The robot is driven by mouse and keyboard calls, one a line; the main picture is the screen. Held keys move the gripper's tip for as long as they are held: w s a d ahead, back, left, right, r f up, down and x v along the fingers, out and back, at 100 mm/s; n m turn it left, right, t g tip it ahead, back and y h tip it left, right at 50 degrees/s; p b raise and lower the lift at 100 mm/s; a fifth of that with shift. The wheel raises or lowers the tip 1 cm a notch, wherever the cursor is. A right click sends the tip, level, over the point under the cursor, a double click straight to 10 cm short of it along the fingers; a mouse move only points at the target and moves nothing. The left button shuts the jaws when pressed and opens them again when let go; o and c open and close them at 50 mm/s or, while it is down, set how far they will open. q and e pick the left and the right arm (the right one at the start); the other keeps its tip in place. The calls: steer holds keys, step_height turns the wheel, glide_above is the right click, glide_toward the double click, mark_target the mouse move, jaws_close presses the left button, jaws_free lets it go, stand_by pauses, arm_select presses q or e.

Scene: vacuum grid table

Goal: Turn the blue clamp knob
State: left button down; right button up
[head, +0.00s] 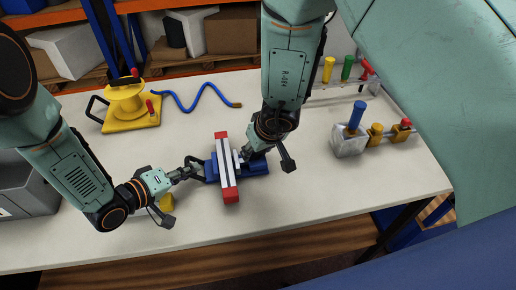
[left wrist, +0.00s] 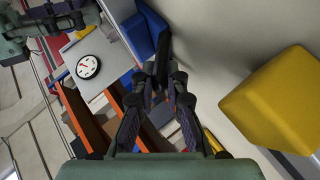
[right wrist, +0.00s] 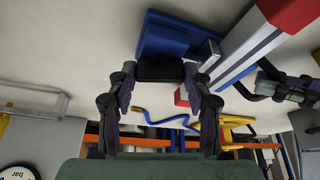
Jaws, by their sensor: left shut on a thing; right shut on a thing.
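A blue clamp body (head: 256,168) with a white and silver bar (head: 227,168), red at both ends, lies across it mid-table. My left gripper (head: 190,172) is shut on a black handle at the body's left; the handle also shows in the left wrist view (left wrist: 163,58). My right gripper (head: 247,158) is at the body's far right side, partly hidden by my arm. In the right wrist view it is shut on a black handle (right wrist: 160,69) beside the blue body (right wrist: 175,34). A separate tall blue knob (head: 356,116) stands on a silver block (head: 349,142) at right, untouched.
A yellow reel stand (head: 125,105) and blue hose (head: 195,105) lie at back left. Yellow and red-topped fittings (head: 376,135) sit right of the silver block. A yellow block (left wrist: 275,100) lies near my left gripper. The front right tabletop is clear.

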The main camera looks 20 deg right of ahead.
steer(key=shift+w+r, duration=0.1)
stand_by(0.3)
steer(key=o, duration=1.2)
steer(key=shift+c, duration=0.2)
